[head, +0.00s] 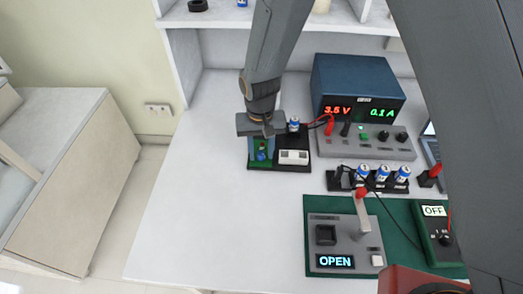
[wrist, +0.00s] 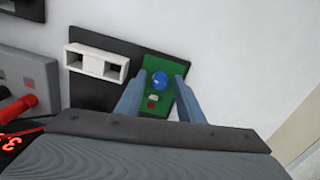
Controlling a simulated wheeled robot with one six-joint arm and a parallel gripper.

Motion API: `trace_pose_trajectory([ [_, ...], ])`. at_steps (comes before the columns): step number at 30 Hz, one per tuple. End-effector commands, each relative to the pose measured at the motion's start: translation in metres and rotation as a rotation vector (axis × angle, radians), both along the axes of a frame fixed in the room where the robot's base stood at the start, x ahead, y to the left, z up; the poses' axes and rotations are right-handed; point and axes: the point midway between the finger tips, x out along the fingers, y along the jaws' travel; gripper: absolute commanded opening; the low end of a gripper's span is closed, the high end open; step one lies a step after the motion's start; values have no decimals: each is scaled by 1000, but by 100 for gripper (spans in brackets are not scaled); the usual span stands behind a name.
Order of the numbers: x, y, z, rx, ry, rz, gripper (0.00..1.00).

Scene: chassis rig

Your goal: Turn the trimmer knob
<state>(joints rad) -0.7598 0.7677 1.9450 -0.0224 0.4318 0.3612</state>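The trimmer knob is a small round blue knob (wrist: 159,81) on a green circuit board (wrist: 153,66). In the head view the blue knob (head: 261,155) shows below my gripper. My gripper (wrist: 162,82) points down over the board, with one blue-grey finger on each side of the knob. Green board shows between the knob and the fingers, so the gripper is open and holds nothing. In the head view my gripper (head: 261,148) partly covers the board. A tiny red part lies on the board close to the knob.
The board shares a black base (head: 300,165) with a white block (head: 293,157). To the right stand a blue power supply (head: 355,85) reading 3.5 V and 0.1 A, a battery holder, and a grey "OPEN" lever panel (head: 340,225). The white table (head: 190,200) is clear left of the base.

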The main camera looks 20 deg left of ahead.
Motion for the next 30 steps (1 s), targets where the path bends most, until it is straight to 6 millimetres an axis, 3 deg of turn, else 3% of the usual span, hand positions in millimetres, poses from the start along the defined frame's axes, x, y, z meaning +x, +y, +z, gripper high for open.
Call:
trace_pose_trajectory([
  [1, 0, 0, 0, 0, 0, 0, 25],
  [6, 0, 0, 0, 0, 0, 0, 0],
  [18, 0, 0, 1, 0, 0, 190, 0],
  [28, 1, 0, 1, 0, 0, 211, 0],
  [29, 1, 0, 1, 0, 0, 211, 23],
  [30, 1, 0, 1, 0, 0, 210, 30],
])
